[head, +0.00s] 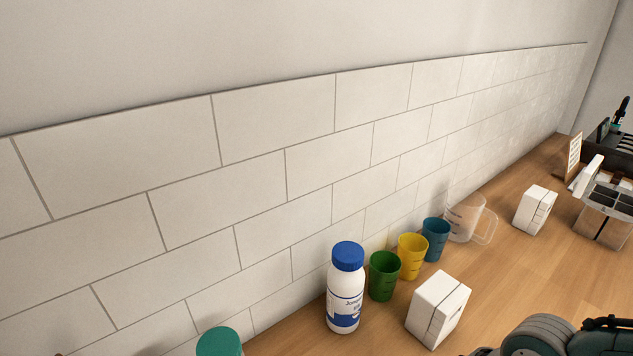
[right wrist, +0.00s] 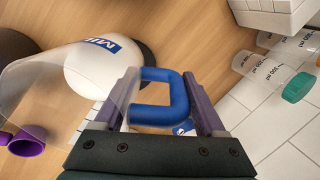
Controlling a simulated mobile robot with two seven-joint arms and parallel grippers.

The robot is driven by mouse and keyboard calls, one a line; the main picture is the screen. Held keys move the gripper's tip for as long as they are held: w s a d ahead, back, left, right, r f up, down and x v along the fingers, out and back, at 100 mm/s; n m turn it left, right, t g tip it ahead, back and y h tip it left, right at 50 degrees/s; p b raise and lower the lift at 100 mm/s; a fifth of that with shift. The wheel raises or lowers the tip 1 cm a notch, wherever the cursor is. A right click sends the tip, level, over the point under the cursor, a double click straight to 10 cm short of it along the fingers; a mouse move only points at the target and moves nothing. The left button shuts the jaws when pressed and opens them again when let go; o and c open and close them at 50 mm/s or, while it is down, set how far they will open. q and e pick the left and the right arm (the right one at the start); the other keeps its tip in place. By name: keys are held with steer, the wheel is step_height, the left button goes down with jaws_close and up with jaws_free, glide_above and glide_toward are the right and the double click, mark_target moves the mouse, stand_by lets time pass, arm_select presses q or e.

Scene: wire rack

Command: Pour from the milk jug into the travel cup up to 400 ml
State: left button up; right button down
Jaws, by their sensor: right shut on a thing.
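My right gripper (right wrist: 165,88) shows in the right wrist view, its purple fingers shut on a blue handle (right wrist: 158,112). The handle appears to belong to the milk jug (right wrist: 88,68), which has a white body with a blue label whose visible letters begin "MI". A clear, flared wall spreads to its left, and the jug's full outline is cut off. I cannot tell which object is the travel cup. Clear containers (right wrist: 258,68) with ml marks lie at the right of that view, one with a teal lid (right wrist: 297,88). My left gripper is not in view.
Along the tiled wall in the head view stand a white bottle with a blue cap (head: 345,290), green (head: 384,276), yellow (head: 412,256) and blue (head: 435,240) cups, and a clear jug (head: 466,218). White boxes (head: 438,308) stand in front. A purple cup (right wrist: 27,142) shows in the wrist view.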

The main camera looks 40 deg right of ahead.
steer(key=shift+w+a+f+b, duration=0.1)
steer(key=shift+f+b, duration=0.35)
steer(key=shift+f, duration=0.05)
steer(key=shift+r, duration=0.25)
step_height(320, 180, up, 4)
steer(key=g+h+p, duration=0.2)
steer(key=p, duration=0.5)
steer(key=shift+w+r, duration=0.1)
steer(key=shift+r, duration=0.05)
steer(key=shift+r+g+p, duration=0.3)
steer(key=shift+p, duration=0.15)
steer(key=shift+r+g+h, duration=0.15)
steer(key=shift+g+h, duration=0.15)
steer(key=shift+h, duration=0.1)
